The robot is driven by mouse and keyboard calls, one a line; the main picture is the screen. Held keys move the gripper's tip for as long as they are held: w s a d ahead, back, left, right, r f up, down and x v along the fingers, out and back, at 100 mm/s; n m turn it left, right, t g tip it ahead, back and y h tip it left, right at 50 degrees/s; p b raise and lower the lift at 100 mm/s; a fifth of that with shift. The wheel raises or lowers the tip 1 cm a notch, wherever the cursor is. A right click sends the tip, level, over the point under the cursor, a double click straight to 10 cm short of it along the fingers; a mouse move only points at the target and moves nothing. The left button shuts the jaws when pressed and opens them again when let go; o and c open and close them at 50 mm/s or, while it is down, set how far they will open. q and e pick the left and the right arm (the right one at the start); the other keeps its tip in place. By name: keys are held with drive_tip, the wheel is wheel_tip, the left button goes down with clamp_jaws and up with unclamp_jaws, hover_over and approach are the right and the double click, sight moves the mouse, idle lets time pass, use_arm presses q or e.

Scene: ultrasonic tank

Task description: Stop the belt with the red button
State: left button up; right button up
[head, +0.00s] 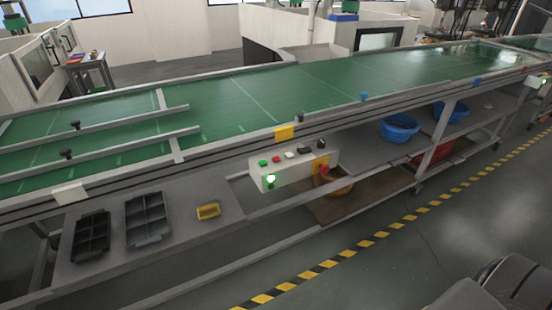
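A pale control box (292,173) hangs at the front edge of the green conveyor belt (300,85), near the middle of the head view. Its sloped top carries a small red button (276,159), with a green button (263,162) to its left and a white button (291,154) to its right. Dark controls sit further right. On the box's front face is a larger red mushroom-shaped button (324,169) over a yellow plate, and a lit green lamp (270,180) at the left. Neither gripper shows. The belt surface looks empty; one picture cannot show whether it runs.
A lower shelf holds dark divided trays (148,219), a small yellow bin (208,211) and blue basins (399,127). A brown-yellow basin (333,184) is below the control box. Metal guide rails cross the belt's left part. Open floor with a yellow-black stripe (345,254) lies in front.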

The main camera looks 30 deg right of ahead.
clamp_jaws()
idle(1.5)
